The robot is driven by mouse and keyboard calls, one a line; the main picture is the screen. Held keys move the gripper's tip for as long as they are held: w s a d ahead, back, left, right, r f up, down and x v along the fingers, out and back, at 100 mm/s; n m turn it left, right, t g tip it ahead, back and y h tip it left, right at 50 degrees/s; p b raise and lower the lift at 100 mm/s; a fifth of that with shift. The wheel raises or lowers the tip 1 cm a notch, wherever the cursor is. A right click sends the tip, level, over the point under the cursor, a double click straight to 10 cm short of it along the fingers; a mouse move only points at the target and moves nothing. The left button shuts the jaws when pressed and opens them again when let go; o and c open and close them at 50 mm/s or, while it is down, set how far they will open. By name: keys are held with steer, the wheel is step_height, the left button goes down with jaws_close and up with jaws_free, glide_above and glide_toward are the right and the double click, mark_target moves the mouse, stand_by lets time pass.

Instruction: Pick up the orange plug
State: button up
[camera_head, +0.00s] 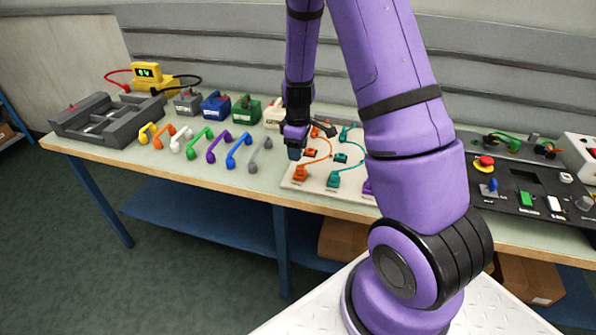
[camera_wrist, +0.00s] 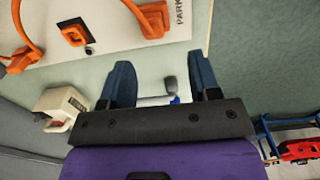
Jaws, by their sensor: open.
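The orange plug (camera_head: 300,174) stands at the front left of a pale board (camera_head: 285,186) on the bench, with an orange cable (camera_head: 322,150) running from it. In the wrist view the orange plug (camera_wrist: 153,18) is at the top edge, partly cut off, beside printed lettering. My gripper (camera_head: 294,154) is above the left part of the board, close behind and above the plug. In the wrist view my gripper (camera_wrist: 162,72) is open and empty, its fingertips apart from the plug.
A teal plug (camera_head: 333,180) stands right of the orange one. Several coloured handles (camera_head: 219,147) lie to the left. A cream block (camera_head: 274,114) and coloured boxes (camera_head: 245,110) stand behind. A black control panel (camera_head: 520,185) is at the right.

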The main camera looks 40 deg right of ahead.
mark_target(299, 167)
steer(key=shift+w+d+f, duration=0.1)
steer(key=shift+d+f, duration=0.05)
steer(key=shift+f, duration=1.2)
steer(key=shift+w+d+f, duration=0.1)
steer(key=shift+f, duration=1.25)
steer(key=shift+d+f, duration=0.15)
steer(key=shift+f, duration=1.2)
steer(key=shift+c, duration=0.2)
steer(key=c, duration=1)
